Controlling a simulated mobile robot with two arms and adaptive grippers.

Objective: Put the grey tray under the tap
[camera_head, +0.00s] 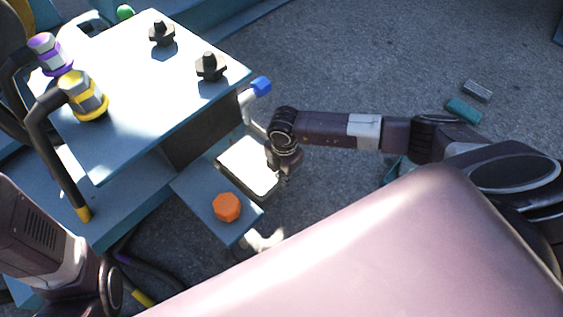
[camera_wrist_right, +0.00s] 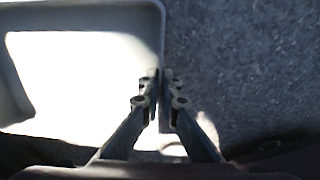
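The grey tray (camera_head: 232,158) lies at the centre of the head view, beside the blue plate with the orange knob, its inside brightly lit. In the right wrist view the tray (camera_wrist_right: 70,10) fills the left side. My right gripper (camera_head: 284,172) is at the tray's right edge. In the wrist view its fingertips (camera_wrist_right: 161,82) are on either side of the tray wall and look shut on it. A pale pipe with a blue end (camera_head: 260,86), perhaps the tap, stands just behind the tray. I cannot tell whether its outlet is over the tray. My left gripper is not in view.
A blue-grey bench (camera_head: 140,85) with black knobs and purple and yellow ringed fittings is at left. An orange knob (camera_head: 227,207) sits on a low blue plate (camera_head: 197,187) touching or near the tray. Two small blocks (camera_head: 463,110) lie on the floor at right.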

